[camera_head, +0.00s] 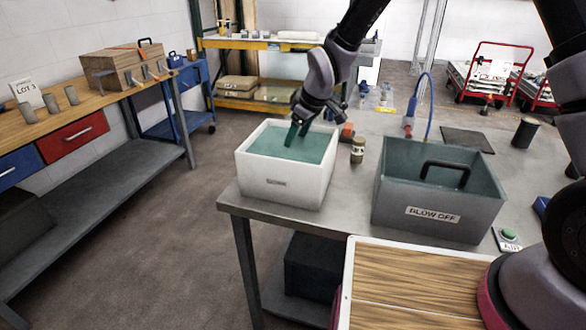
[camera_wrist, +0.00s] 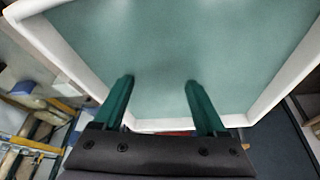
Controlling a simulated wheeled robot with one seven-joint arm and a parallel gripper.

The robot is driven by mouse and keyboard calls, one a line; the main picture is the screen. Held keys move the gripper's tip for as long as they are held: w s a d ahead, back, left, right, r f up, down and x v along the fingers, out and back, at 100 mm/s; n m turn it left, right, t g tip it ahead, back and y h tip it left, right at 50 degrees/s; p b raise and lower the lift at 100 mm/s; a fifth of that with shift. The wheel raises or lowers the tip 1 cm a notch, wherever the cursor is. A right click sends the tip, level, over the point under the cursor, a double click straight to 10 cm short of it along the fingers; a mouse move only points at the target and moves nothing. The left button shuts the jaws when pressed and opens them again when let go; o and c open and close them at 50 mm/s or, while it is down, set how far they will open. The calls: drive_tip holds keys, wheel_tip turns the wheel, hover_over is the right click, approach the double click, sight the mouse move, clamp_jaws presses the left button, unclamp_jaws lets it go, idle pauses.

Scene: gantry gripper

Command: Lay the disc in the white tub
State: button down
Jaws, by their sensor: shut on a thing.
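The white tub (camera_head: 284,188) stands at the left end of the grey bench and holds teal liquid. Its white rim (camera_wrist: 310,50) frames the wrist view. My gripper (camera_head: 293,133) points down into the tub, its green fingertips at or in the liquid. In the wrist view its two fingers (camera_wrist: 159,82) stand apart. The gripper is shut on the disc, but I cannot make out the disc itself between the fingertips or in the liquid.
A grey tub labelled "BLOW OFF" (camera_head: 432,212) with a black handle stands to the right. A blue hose (camera_head: 428,100) rises behind the grey tub.

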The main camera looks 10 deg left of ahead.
drive_tip(key=shift+f, duration=3.45)
drive_tip(key=shift+f, duration=0.2)
unclamp_jaws()
drive_tip(key=shift+r, duration=0.15)
drive_tip(key=v, duration=1.2)
